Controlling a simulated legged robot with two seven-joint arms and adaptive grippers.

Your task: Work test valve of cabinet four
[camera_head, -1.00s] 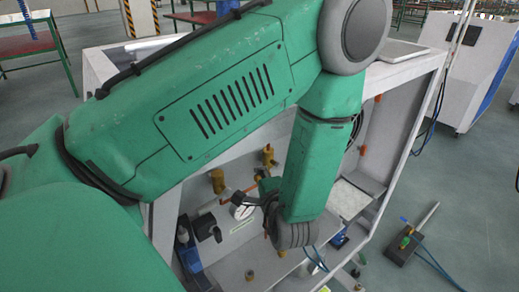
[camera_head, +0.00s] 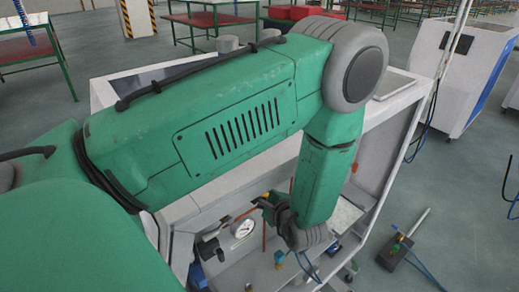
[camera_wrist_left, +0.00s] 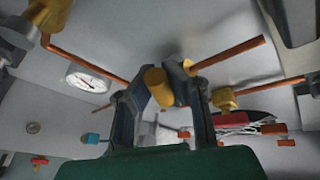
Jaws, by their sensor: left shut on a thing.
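The open white cabinet (camera_head: 381,121) stands in front of me in the head view, with brass fittings, copper pipes and a white dial gauge (camera_head: 243,228) inside. The gauge also shows in the wrist view (camera_wrist_left: 88,81). My left arm reaches across the cabinet and down into it. My left gripper (camera_head: 266,204) is beside the pipework, partly hidden by my forearm. In the left wrist view, the gripper (camera_wrist_left: 162,90) has its two dark fingers closed around a brass valve part (camera_wrist_left: 158,87) beside a copper pipe (camera_wrist_left: 231,54). I cannot read which cabinet this is.
Another white cabinet (camera_head: 460,75) stands at the right. A small device with a lever (camera_head: 395,255) lies on the floor at the lower right, with blue hoses. Red tables (camera_head: 205,20) stand behind.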

